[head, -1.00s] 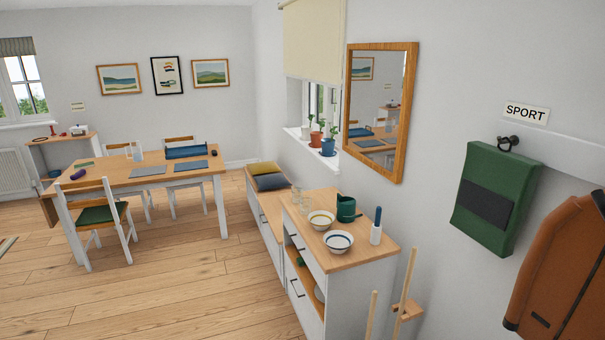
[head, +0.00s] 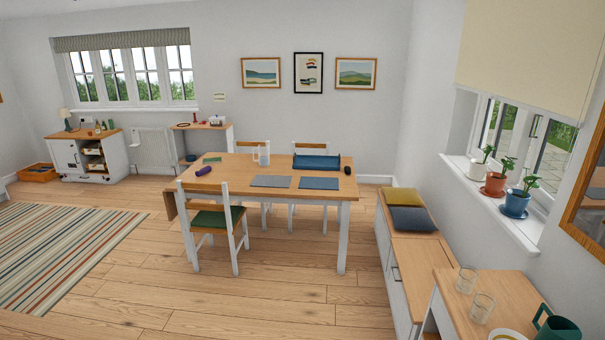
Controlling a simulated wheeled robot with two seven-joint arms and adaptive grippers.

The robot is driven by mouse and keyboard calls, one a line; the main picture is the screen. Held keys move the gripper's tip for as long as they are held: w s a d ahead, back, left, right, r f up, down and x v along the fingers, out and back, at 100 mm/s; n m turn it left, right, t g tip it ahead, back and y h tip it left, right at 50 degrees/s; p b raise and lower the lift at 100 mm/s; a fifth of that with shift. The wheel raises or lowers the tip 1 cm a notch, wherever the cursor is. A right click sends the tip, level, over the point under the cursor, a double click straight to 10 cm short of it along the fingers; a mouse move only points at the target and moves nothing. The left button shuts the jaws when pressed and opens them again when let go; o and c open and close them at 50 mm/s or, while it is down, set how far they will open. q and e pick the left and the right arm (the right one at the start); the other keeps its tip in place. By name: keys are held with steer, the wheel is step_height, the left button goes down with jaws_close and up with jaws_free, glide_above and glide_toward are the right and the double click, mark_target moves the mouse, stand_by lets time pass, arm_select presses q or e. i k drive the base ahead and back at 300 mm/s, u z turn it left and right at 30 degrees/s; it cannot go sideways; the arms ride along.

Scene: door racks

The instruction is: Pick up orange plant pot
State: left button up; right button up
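The orange plant pot (head: 495,184) stands upright on the white windowsill (head: 503,219) at the right of the head view, with a small green plant in it. It sits between a white pot (head: 478,170) farther back and a blue pot (head: 515,204) nearer. Neither of my grippers shows in the head view, so I see nothing touching the pot.
Below the sill runs a low bench (head: 402,262) with cushions, then a wooden-topped cabinet (head: 448,293) with glasses (head: 481,308) and a green jug (head: 556,330). A dining table (head: 230,171) and a chair (head: 212,220) stand ahead. Wooden floor (head: 290,295) is clear in front.

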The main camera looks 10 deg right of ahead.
mark_target(495, 182)
steer(key=u, duration=0.1)
steer(key=i, duration=2.05)
steer(key=z, duration=0.5)
steer(key=i, duration=1.95)
steer(key=z, duration=0.7)
